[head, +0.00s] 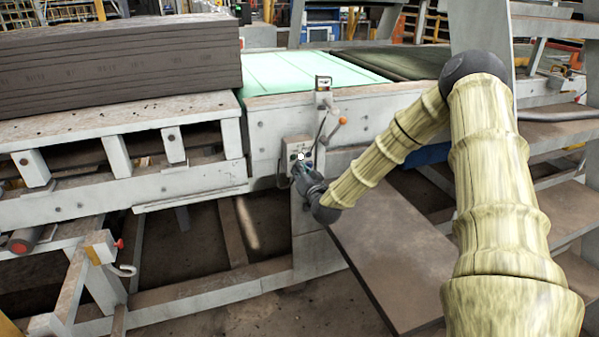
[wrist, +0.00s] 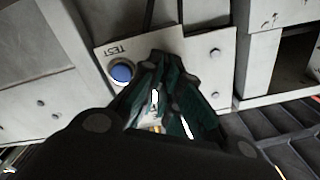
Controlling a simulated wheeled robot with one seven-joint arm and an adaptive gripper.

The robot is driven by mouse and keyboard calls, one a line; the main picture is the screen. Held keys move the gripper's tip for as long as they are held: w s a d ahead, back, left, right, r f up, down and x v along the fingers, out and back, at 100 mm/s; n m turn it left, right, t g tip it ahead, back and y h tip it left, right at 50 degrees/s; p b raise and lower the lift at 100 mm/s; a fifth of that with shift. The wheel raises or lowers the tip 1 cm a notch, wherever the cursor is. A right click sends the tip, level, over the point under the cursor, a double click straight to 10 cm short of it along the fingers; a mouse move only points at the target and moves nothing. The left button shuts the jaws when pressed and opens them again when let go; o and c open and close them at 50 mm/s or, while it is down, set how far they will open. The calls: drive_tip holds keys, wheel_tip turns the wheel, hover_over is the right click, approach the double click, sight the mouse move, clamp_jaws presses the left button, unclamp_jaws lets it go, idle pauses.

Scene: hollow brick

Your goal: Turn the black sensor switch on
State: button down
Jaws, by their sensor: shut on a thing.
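My gripper (head: 301,171) is at the small grey control box (head: 297,146) on the white frame of the machine. In the wrist view my dark green gripper fingers (wrist: 170,100) are close together in front of the box's panel (wrist: 110,52). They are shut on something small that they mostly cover. The black sensor switch itself cannot be made out; the fingers hide that part of the panel. A blue button (wrist: 121,74) beside the label TEST shows just left of the fingers, apart from them.
A sensor post (head: 323,100) with an orange-tipped part (head: 342,120) rises just right of the box. A stack of dark boards (head: 120,62) lies on the conveyor at left. A green belt (head: 310,72) runs behind. A brown plate (head: 395,250) lies below my arm.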

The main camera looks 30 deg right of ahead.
drive_tip(key=shift+d, duration=0.1)
drive_tip(key=c, duration=1.6)
unclamp_jaws()
drive_tip(key=shift+s+d, duration=0.1)
drive_tip(key=shift+c, duration=0.2)
drive_tip(key=v, duration=1.2)
drive_tip(key=shift+a, duration=0.2)
